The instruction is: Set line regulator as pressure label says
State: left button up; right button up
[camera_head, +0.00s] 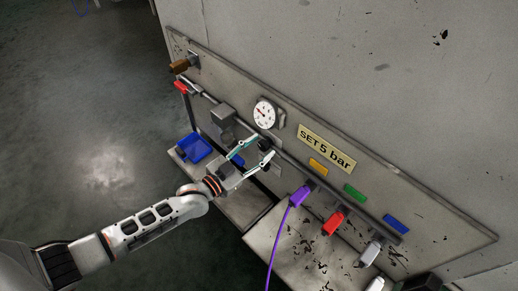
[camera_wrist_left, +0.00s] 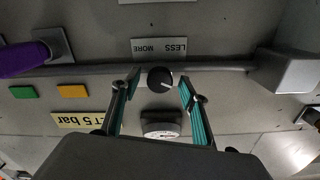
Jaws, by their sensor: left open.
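The label (camera_head: 327,147) on the wall panel reads "SET 5 bar"; it also shows upside down in the left wrist view (camera_wrist_left: 82,121). A round white gauge (camera_head: 265,113) sits left of the label; its reading is too small to tell. The black regulator knob (camera_wrist_left: 160,79) has a light pointer line and sits on the pipe below a "LESS / MORE" plate (camera_wrist_left: 159,49), seen inverted. My left gripper (camera_head: 254,151) is open, with its teal-padded fingers (camera_wrist_left: 160,87) on either side of the knob in the wrist view. Contact cannot be told.
A grey pipe (camera_wrist_left: 100,69) runs along the panel. Purple (camera_head: 300,195), red (camera_head: 335,222) and white (camera_head: 371,252) connectors hang from it to the right. A grey block (camera_head: 223,115), red handle (camera_head: 181,87) and blue tray (camera_head: 194,150) are at left. Open floor lies left.

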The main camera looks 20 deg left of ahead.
pick_arm(q)
jog(key=c, duration=1.1)
